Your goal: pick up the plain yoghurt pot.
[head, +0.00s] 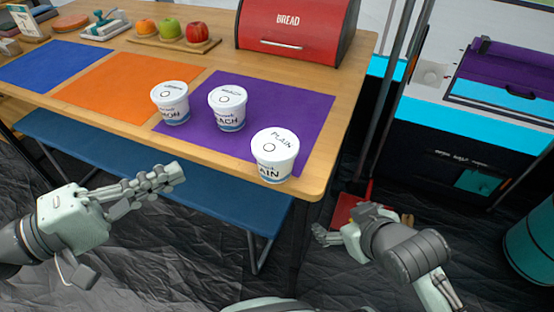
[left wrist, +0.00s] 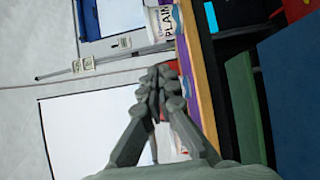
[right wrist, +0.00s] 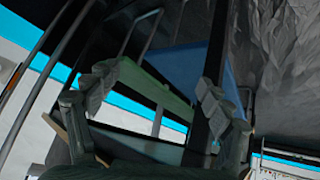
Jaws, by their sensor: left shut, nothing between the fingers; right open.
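The plain yoghurt pot (head: 274,156) is white, with "PLAIN" on its lid and side. It stands upright at the front right corner of the purple mat (head: 306,112) on the wooden table. It also shows at the top of the left wrist view (left wrist: 165,20), partly cut off. My left gripper (head: 176,173) is shut and empty, in front of the table's edge and left of the pot. My right gripper (head: 322,236) is open and empty, lower than the tabletop and to the right of the pot, beyond the table's right end.
A peach yoghurt pot (head: 228,108) and another similar pot (head: 171,103) stand to the left. A red bread bin (head: 297,32) and a fruit board (head: 172,43) are behind. A blue bench (head: 150,170) runs along the table's front. A dark pole (head: 390,95) rises right of the table.

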